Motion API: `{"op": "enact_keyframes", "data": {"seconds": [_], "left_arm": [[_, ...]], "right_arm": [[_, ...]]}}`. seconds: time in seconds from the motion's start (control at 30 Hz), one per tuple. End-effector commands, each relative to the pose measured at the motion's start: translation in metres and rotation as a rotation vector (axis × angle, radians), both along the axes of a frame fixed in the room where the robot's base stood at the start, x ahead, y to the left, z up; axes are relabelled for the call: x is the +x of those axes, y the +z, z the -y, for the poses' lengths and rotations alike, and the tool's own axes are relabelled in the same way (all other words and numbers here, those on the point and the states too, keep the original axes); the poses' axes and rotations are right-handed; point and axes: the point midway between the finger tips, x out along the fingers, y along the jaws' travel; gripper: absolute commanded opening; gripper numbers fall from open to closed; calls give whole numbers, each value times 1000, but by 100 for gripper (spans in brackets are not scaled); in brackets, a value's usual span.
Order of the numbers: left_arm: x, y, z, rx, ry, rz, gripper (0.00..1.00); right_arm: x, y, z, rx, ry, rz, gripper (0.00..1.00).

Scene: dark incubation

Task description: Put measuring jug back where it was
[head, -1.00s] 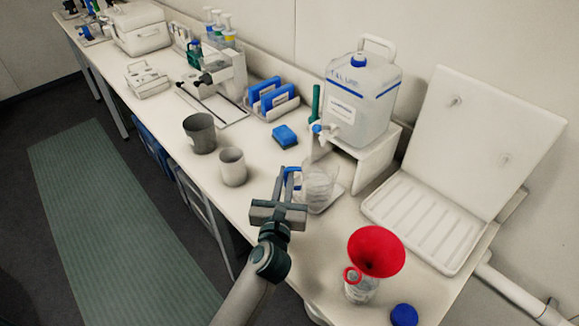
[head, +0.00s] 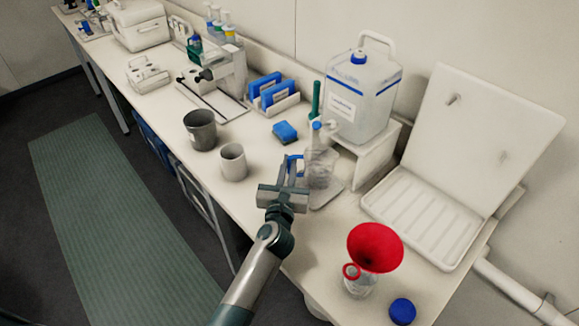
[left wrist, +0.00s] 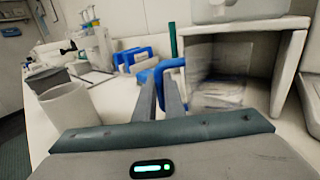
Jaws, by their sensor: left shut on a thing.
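The measuring jug (head: 321,168) is clear with a blue handle and stands out near the tap of the water container. My left gripper (head: 291,172) is shut on the blue handle, at the jug's left side. In the left wrist view the clear jug (left wrist: 222,78) is right of the two fingers (left wrist: 158,98), in front of the white stand's opening. The jug looks upright. A pale flat tray (head: 328,196) shows below it; I cannot tell whether the jug touches it. My right gripper is not in view.
The water container (head: 358,100) sits on a white stand (head: 372,165) behind the jug. A red funnel in a bottle (head: 375,247) and a blue cap (head: 402,311) are at the front right.

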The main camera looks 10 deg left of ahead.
Motion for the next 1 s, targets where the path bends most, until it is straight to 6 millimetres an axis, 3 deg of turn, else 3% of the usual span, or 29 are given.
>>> {"op": "enact_keyframes", "data": {"seconds": [0.1, 0.53, 0.63, 1.0], "left_arm": [[0, -11, 0, -1, 0, -1, 0], [0, -15, 0, -1, -1, 2, 0], [0, -14, 0, -1, -1, 1, 28], [0, -12, 0, 0, -1, 1, 28]], "right_arm": [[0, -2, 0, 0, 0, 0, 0], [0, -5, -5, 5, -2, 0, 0], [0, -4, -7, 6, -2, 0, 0], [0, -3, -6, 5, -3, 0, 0]]}}
